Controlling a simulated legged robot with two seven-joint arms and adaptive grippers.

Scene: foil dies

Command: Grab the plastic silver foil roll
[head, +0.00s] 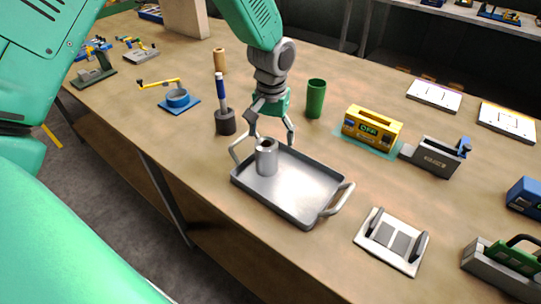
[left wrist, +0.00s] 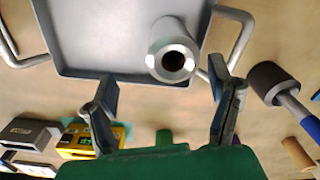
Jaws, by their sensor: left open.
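Nothing is between the pads. My right gripper is not in view.
A green cup (head: 315,98) and a yellow box (head: 372,128) stand behind the tray. A white plate with dark handles (head: 391,241) lies right of it. Bare wood shows at the table's front.

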